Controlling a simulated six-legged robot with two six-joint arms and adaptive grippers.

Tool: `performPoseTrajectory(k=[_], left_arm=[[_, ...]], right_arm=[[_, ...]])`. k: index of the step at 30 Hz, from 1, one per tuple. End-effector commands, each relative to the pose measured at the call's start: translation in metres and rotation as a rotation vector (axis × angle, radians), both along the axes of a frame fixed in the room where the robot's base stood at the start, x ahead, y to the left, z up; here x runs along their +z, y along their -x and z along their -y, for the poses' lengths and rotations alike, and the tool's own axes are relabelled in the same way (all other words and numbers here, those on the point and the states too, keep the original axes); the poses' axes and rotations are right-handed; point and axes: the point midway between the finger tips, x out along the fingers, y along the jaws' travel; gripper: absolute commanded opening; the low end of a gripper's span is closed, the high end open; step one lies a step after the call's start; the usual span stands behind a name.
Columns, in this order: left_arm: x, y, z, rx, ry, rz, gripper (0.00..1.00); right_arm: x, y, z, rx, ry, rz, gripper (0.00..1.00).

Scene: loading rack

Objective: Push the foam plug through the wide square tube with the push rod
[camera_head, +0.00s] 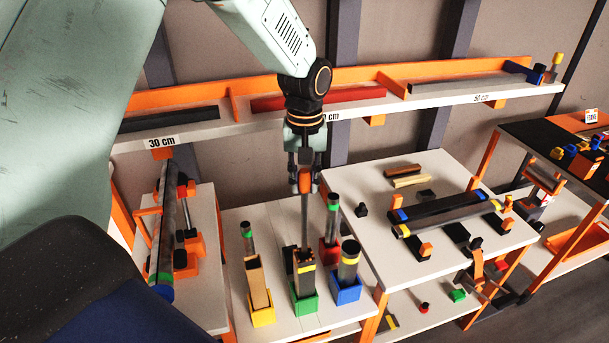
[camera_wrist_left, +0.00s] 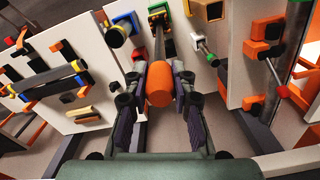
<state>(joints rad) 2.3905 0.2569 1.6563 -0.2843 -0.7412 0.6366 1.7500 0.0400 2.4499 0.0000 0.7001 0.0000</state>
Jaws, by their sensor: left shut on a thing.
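My left gripper (camera_head: 305,182) is shut on the orange handle of the push rod. The handle also shows between the fingers in the left wrist view (camera_wrist_left: 159,86). The thin grey rod (camera_head: 305,218) hangs upright from it, down to the top of a dark square tube (camera_head: 306,283) with a yellow band, standing in a green holder (camera_head: 304,303). I cannot tell whether the tip is inside the tube. Brown material shows at the tube's top; I cannot tell if it is the foam plug. My right gripper is not in view.
A brown square tube (camera_head: 258,282) in a yellow holder stands left of it. Round tubes stand close by in a blue holder (camera_head: 346,291) and a red holder (camera_head: 329,254). A table (camera_head: 440,170) with long tubes is at right. An orange-backed shelf (camera_head: 215,134) runs behind.

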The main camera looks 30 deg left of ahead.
Motion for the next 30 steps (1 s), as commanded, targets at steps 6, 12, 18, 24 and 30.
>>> performPoseTrajectory(k=[6,12,18,24,30], left_arm=[[-0.011,0.001,0.0,0.0,0.0,-0.002,0.0],[-0.019,0.0,0.0,0.0,0.0,-0.001,0.0],[-0.028,0.0,0.0,0.0,0.0,-0.001,0.0],[-0.036,0.0,0.0,0.0,0.0,-0.001,0.0],[-0.044,0.0,0.0,0.0,0.0,-0.001,0.0]], right_arm=[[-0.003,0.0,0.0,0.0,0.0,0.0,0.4],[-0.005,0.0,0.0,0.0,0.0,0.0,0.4],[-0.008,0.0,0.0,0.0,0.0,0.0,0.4],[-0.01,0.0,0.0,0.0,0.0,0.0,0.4],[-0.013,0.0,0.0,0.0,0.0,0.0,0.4]])
